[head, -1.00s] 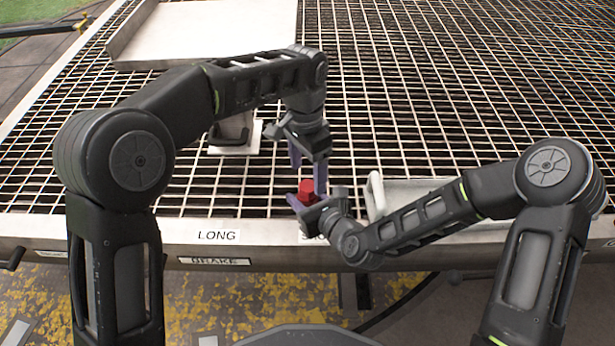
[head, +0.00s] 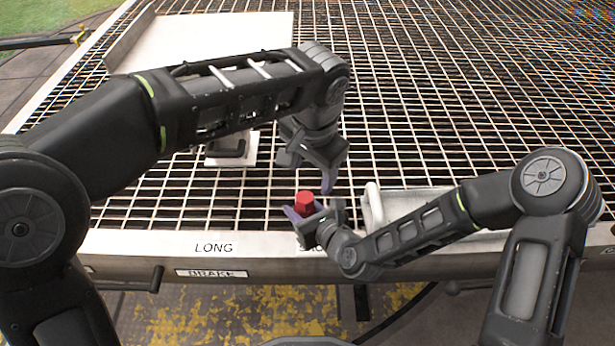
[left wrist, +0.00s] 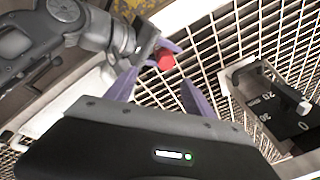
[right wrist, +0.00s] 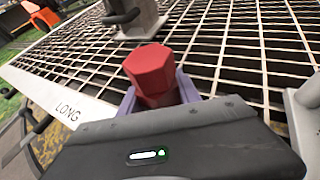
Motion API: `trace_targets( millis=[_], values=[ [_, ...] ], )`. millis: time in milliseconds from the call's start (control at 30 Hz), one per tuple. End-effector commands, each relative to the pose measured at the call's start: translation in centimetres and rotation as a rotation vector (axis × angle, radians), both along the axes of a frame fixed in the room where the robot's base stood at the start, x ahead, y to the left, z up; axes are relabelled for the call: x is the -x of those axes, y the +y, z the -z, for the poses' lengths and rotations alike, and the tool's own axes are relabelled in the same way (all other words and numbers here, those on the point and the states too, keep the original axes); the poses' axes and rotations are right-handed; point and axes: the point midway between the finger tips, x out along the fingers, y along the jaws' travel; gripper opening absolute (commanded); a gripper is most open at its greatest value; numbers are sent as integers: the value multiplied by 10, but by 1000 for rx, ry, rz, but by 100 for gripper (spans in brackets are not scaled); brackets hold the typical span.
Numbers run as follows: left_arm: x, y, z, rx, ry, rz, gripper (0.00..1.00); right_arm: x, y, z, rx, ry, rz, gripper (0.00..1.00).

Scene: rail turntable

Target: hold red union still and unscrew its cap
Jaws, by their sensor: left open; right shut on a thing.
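The red union (head: 305,202) stands upright in my right gripper (head: 304,213), above the grating near the table's front edge. The right wrist view shows its six-sided red top (right wrist: 150,66) above the purple fingers, which are shut on the lower part and partly hide it. No seam between cap and body is clear. My left gripper (head: 325,180) is open and empty, above and to the right of the union in the head view. In the left wrist view the union (left wrist: 165,59) is beyond the open purple fingers (left wrist: 158,88), apart from them.
A grey block with a dark handle (head: 226,150) is on the grating to the left. A pale tray with a raised handle (head: 415,200) is right of the union. A flat pale panel (head: 200,35) lies at the back left. A scale block (left wrist: 275,105) shows in the left wrist view.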

Motion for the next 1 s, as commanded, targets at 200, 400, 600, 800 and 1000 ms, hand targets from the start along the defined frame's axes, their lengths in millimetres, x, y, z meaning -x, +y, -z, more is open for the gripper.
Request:
trace_targets(
  millis=[200, 400, 600, 800, 1000],
  values=[
    [14, 7, 0, 88, -130, -383, 62, 0, 0, -1, 0, -2, 0, 0],
    [12, 9, 10, 177, -176, -663, 62, 0, 0, -1, 0, -2, 0, 0],
    [10, 7, 9, 226, -182, -779, 62, 0, 0, -1, 0, -2, 0, 0],
    [10, 7, 9, 227, -182, -785, 62, 0, 0, -1, 0, -2, 0, 0],
    [9, 7, 12, 226, -181, -784, 62, 0, 0, -1, 0, -2, 0, 0]
  ],
)
